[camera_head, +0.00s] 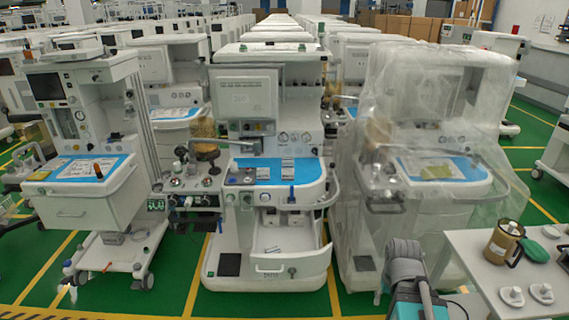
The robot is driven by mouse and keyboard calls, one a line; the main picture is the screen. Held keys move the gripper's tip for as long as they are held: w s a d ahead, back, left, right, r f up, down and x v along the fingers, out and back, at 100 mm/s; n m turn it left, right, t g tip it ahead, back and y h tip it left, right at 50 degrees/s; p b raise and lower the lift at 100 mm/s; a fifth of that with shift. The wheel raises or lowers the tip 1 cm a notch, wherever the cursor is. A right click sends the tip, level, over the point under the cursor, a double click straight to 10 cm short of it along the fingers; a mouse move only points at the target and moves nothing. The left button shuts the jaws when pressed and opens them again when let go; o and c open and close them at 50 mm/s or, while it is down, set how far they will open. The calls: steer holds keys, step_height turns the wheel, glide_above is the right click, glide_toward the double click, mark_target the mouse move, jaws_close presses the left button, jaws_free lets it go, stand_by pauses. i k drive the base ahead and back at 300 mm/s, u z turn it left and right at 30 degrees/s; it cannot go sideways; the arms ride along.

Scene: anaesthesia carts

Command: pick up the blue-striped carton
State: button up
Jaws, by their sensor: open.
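The blue-striped carton cannot be picked out with certainty; things on the carts are too small to show a stripe. Small pale boxes (288,168) lie on the blue mat (305,173) of the middle cart (270,212), and one of them may be it. Grey parts of my own arm show at the bottom, right of centre, well in front of the carts. My gripper's fingers do not show.
A white table (465,245) at the lower right holds a brown mug (503,243). The middle cart's lower drawer (290,262) is open. Green floor (185,298) shows in front.

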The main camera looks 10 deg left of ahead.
mark_target(287, 162)
steer(key=i, duration=0.95)
steer(key=z, duration=0.05)
